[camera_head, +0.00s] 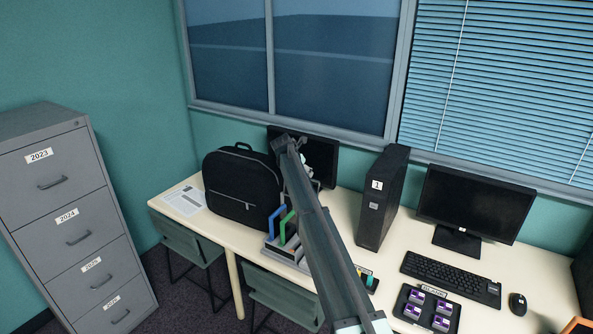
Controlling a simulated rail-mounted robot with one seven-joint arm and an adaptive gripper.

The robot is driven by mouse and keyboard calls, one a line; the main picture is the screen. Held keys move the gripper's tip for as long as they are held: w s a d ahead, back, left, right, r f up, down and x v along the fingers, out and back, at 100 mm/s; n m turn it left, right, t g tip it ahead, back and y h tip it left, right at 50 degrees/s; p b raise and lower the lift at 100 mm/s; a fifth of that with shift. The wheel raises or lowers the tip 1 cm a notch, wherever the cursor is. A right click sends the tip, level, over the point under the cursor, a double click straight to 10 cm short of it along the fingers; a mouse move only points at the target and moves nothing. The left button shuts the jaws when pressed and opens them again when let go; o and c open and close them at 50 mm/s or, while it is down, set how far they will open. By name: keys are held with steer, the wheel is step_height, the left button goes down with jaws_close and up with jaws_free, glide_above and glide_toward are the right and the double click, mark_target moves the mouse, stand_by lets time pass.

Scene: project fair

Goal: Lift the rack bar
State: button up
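A small grey rack (288,254) stands on the table near its front edge, left of my arm. A blue loop-shaped piece (277,220) and a green one (287,226) stand upright in it. I cannot tell which part is the rack bar; part of the rack is hidden behind my arm. My arm rises from the bottom of the view across the table. My gripper (289,143) is at its far end, in front of the left monitor (318,158), apart from and above the rack in the picture. Its fingers are too small to read.
A black backpack (243,190) and a paper sheet (184,200) are left of the rack. A black tower (381,200), second monitor (476,206), keyboard (451,278), mouse (517,304) and tray of purple boxes (408,295) are to the right. A filing cabinet (62,215) stands left.

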steer(key=shift+w+d+r, duration=0.1)
steer(key=shift+d+r, duration=0.05)
steer(key=shift+d, duration=0.05)
steer(key=o, duration=1.4)
steer(key=shift+d, duration=0.15)
steer(key=shift+a, duration=0.2)
steer(key=shift+s+r, duration=0.1)
steer(key=shift+s, duration=0.1)
steer(key=v, duration=1.1)
steer(key=shift+s+a+r, duration=0.1)
steer(key=shift+r, duration=0.15)
